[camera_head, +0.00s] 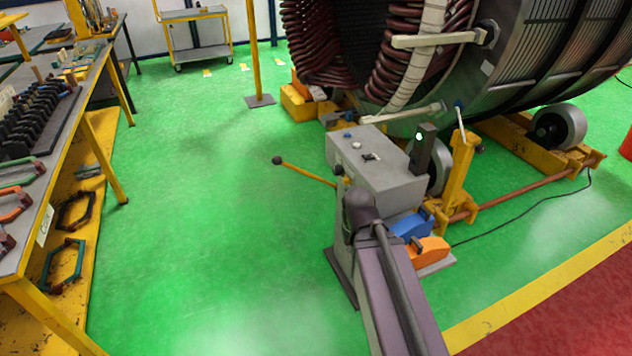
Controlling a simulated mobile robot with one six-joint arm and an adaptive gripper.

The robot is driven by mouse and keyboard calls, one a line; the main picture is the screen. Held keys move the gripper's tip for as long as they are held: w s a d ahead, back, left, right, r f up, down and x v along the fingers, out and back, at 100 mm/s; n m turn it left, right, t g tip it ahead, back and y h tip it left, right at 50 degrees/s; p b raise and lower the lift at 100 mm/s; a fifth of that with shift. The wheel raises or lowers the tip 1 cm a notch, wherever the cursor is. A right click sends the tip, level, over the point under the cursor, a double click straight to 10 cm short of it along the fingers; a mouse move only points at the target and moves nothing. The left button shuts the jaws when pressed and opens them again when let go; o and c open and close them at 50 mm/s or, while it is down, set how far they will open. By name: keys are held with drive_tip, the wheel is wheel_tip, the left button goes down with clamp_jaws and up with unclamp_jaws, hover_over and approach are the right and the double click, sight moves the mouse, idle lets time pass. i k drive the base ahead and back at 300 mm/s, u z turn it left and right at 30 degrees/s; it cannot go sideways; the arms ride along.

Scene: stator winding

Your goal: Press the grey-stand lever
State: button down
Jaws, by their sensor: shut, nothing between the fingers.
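The grey stand (370,158) is a box-shaped console on a pedestal, at centre right in the head view. Its lever is a yellow rod (308,173) with a black ball knob (277,160). The lever sticks out from the stand's left side over the floor, and the knob end is higher than the end at the stand. My arm (400,290) rises from the bottom edge and covers part of the stand's front. I see no fingers, and my gripper is not in view. Nothing touches the knob.
A large stator with wound coils (400,60) rests on yellow supports with rollers (558,128) behind the stand. A workbench with tools (45,120) runs along the left. Blue and orange pedals (428,248) sit at the stand's foot. Green floor left of the lever is clear.

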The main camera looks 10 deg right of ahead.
sight(276, 160)
drive_tip(key=z, duration=0.3)
drive_tip(key=i, duration=0.95)
drive_tip(key=u, duration=0.3)
